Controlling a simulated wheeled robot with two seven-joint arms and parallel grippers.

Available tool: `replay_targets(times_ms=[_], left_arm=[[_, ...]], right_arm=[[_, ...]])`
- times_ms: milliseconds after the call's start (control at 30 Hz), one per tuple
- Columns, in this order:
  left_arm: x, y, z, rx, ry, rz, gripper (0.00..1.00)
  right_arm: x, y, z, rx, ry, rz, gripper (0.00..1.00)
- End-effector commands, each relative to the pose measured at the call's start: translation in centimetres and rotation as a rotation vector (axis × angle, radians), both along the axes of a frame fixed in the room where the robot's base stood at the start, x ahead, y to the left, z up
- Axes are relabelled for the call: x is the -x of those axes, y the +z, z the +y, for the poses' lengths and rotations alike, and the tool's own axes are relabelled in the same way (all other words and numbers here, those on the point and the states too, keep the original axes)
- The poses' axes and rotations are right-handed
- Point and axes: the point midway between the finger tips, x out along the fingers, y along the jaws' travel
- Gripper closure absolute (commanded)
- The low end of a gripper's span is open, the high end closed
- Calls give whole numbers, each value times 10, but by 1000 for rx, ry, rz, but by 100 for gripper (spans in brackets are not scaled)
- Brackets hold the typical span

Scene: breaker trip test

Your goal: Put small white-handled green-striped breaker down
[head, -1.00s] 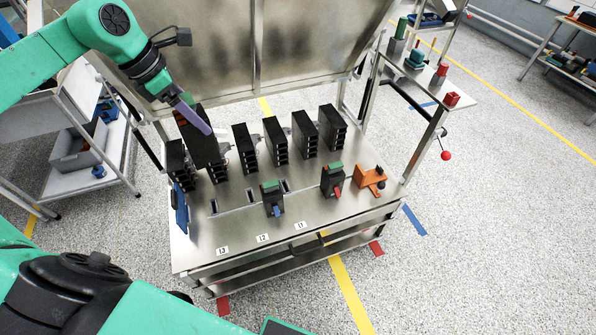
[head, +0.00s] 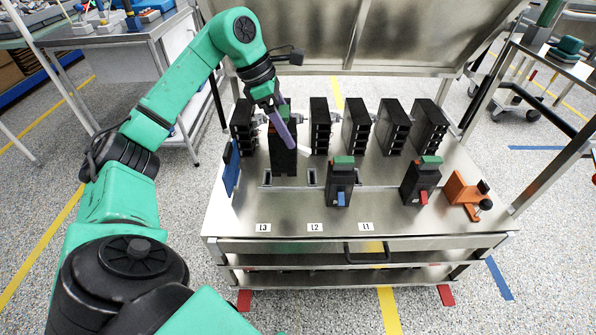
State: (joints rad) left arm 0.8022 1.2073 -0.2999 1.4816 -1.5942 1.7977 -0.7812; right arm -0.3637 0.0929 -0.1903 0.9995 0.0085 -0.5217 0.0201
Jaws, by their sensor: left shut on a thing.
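My left gripper (head: 286,126) reaches in from above, with purple fingers pointing down, shut on a black breaker (head: 283,158). The breaker is upright, with green at its top and a white handle (head: 304,149) sticking out to the right. It is at the left of the metal bench top (head: 400,222), behind the L3 label (head: 263,228). The fingers partly cover it, and I cannot tell whether its bottom touches the bench. My right gripper is out of view.
A red-handled breaker (head: 420,182) and an orange fixture (head: 462,192) stand to the right. Black modules (head: 355,128) line the back. A blue piece (head: 231,167) is at the left edge. The front strip is clear.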

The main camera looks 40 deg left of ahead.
Motion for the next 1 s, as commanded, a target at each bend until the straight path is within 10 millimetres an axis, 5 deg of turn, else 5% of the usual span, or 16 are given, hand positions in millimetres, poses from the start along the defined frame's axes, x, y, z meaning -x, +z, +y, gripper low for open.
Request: replay_targets(times_ms=[33, 200, 533, 967, 1000], left_arm=[[1, -24, 0, 0, 0, 4, 100], [1, -76, 0, 1, 0, 3, 100], [0, -130, 0, 3, 0, -1, 100], [0, -142, 0, 2, 0, -4, 100], [0, -143, 0, 1, -1, -2, 14]], right_arm=[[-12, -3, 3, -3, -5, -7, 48], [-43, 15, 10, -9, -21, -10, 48], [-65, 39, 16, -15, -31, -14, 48], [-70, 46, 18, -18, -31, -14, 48], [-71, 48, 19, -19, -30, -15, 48]])
